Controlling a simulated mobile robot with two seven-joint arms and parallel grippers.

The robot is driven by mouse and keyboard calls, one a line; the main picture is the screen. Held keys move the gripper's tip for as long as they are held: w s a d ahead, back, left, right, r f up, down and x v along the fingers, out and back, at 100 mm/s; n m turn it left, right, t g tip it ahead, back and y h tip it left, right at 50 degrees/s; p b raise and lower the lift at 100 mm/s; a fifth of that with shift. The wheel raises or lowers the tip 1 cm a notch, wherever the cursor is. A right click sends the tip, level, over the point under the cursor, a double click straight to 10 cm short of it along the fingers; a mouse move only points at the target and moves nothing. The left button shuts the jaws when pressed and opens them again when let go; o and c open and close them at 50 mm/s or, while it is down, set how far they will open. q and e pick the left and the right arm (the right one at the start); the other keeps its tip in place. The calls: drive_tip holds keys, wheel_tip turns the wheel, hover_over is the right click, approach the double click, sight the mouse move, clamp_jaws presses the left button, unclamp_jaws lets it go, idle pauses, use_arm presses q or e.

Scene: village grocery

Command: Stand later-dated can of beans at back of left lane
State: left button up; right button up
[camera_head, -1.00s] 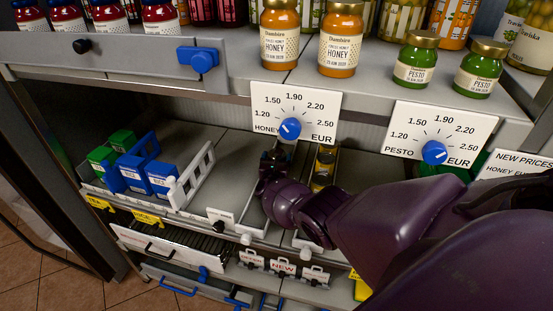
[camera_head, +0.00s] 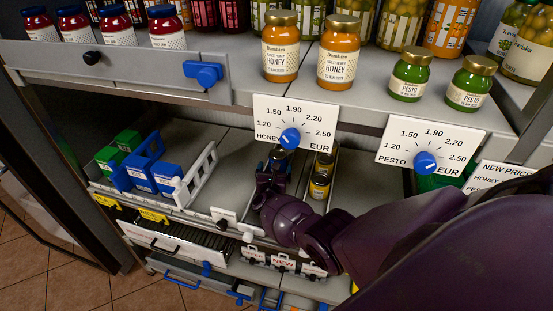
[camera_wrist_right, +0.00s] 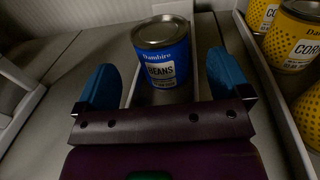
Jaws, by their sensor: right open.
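A blue can of beans (camera_wrist_right: 162,52) stands upright in a lane in the right wrist view, its label facing me. Its printed date is too small to read. My left gripper is not in view.
Yellow corn cans (camera_wrist_right: 296,38) stand in the lane to the right, behind a thin divider (camera_wrist_right: 262,85). The upper shelf holds honey (camera_head: 280,48) and pesto jars (camera_head: 409,75).

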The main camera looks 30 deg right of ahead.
drive_tip(key=shift+s+a+r, duration=0.1)
drive_tip(key=shift+s+a, duration=0.25)
drive_tip(key=shift+s, duration=0.05)
drive_tip(key=shift+a+r, duration=0.1)
drive_tip(key=shift+a, duration=0.05)
drive_tip(key=shift+a+r+n+t, duration=0.15)
drive_tip(key=shift+r+n+t, duration=0.15)
drive_tip(key=shift+n, duration=0.2)
drive_tip(key=s+a+r+n+t+y, duration=0.3)
drive_tip(key=r+n, duration=0.4)
drive_tip(key=r, duration=0.1)
drive_tip(key=s+a+r+n+t+y, duration=0.3)
drive_tip(key=s+a+r+n+y, duration=0.1)
drive_tip(key=r+n, duration=0.4)
drive_tip(key=s+a+r+n+t+y, duration=0.3)
drive_tip(key=r+n, duration=0.4)
drive_tip(key=r, duration=0.1)
drive_tip(key=s+f+n+g+y, duration=0.1)
drive_tip(key=s+f+n+g, duration=1)
drive_tip(key=s+f+n, duration=1.1)
drive_tip(key=shift+s+a+f+y, duration=0.3)
drive_tip(key=shift+s+f+y, duration=0.1)
drive_tip(key=shift+s+f, duration=0.65)
